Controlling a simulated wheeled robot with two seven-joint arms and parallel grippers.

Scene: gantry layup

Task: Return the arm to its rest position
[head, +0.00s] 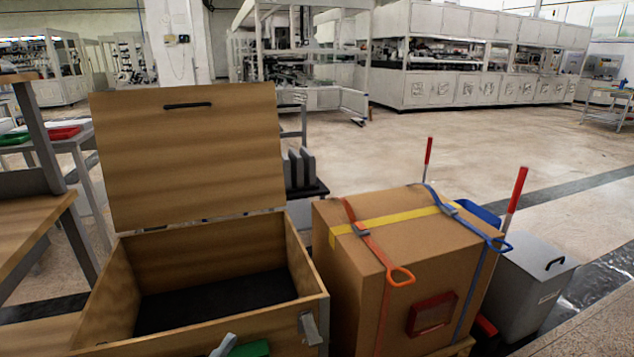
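Neither of my grippers can be made out in the head view, and no arm of mine shows clearly. A wooden chest (213,322) stands at the lower left with its lid (190,150) raised upright. A dark handle (187,105) is on the lid. The visible chest floor (215,302) is dark and bare. A grey latch (310,329) is at the front right corner. A small grey piece (223,346) and a green piece (250,349) show at the bottom edge, partly cut off; I cannot tell what they are.
A strapped cardboard box (345,290) stands right of the chest, with red-topped posts (516,190) behind it. A grey lidded bin (535,280) is farther right. A wooden bench (35,225) is at the left. Open floor (430,150) lies beyond.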

